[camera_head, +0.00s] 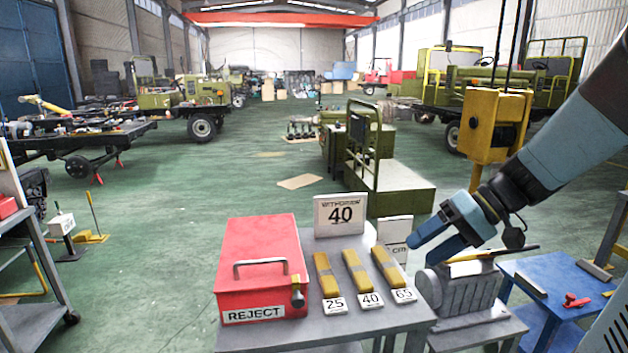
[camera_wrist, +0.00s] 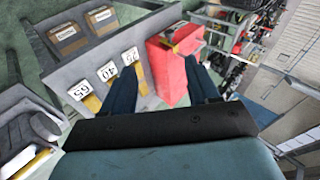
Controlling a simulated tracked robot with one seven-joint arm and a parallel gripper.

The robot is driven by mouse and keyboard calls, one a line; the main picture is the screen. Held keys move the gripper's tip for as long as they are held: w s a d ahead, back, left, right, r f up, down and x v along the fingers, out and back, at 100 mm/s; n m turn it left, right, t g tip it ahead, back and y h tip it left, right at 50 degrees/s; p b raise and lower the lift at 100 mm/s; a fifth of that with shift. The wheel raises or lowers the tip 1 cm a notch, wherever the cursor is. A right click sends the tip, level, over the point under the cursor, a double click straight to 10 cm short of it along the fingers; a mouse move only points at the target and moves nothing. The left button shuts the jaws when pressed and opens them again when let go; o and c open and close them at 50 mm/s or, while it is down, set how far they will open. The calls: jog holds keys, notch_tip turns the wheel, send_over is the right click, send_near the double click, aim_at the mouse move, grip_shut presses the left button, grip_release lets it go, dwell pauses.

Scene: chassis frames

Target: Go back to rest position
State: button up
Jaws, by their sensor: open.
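My gripper (camera_head: 425,240) is at the right in the head view, above the grey ribbed metal part beside the table. Its blue fingers point left and down. In the wrist view my gripper (camera_wrist: 163,88) shows two dark blue fingers spread apart with nothing between them. The red REJECT box (camera_head: 262,272) stands on the grey table (camera_head: 385,318), left of my gripper. The box also shows in the wrist view (camera_wrist: 170,72), beyond the fingers. Three yellow bars, the 25 bar (camera_head: 325,275), the 40 bar (camera_head: 356,271) and the 65 bar (camera_head: 387,266), lie beside it behind number cards.
A sign reading 40 (camera_head: 340,214) stands at the table's back. The ribbed metal part (camera_head: 465,288) sits under my arm. A blue table (camera_head: 565,290) with small tools is at the right. A yellow hoist control box (camera_head: 493,125) hangs close behind my arm.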

jog(key=s+d+r+m+t+h, duration=0.1)
jog(key=s+d+r+t+h, duration=0.1)
jog(key=s+r+t+h, duration=0.2)
jog(key=shift+s+d+r+m+h, duration=0.35)
jog(key=shift+s+r+h, duration=0.3)
jog(key=shift+s+h, duration=1.5)
jog(key=shift+w+a+h, duration=0.1)
jog(key=shift+w+h, duration=0.35)
jog(key=shift+c, duration=1.6)
